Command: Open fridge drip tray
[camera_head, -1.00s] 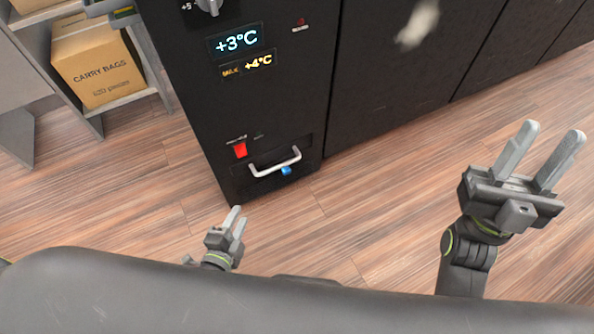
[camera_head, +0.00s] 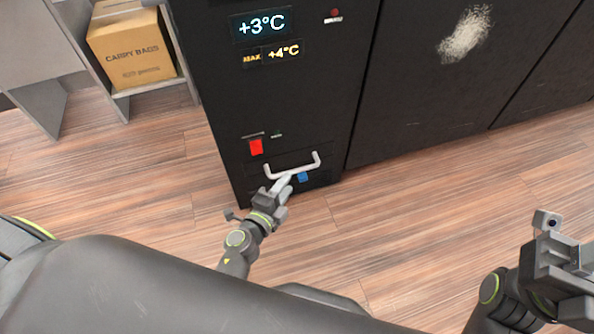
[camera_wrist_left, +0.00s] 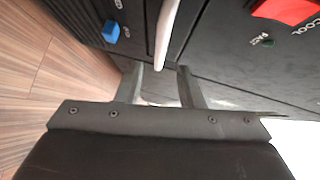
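The black fridge (camera_head: 265,95) has a drip tray front low down with a pale bar handle (camera_head: 293,170), and the tray looks shut. My left gripper (camera_head: 283,183) is right at the handle, near its left part. In the left wrist view its two fingers (camera_wrist_left: 161,78) are spread, with the white handle (camera_wrist_left: 168,30) running in line with the gap between them. I cannot tell whether the fingers touch it. My right gripper (camera_head: 575,262) is at the right edge, away from the fridge, partly cut off, its fingers not clear.
A red switch (camera_head: 256,147) sits above the tray, and a blue part (camera_head: 303,177) sits just below the handle. A carton of carry bags (camera_head: 135,50) stands on a shelf at the left. The wooden floor (camera_head: 400,220) before the fridge is clear.

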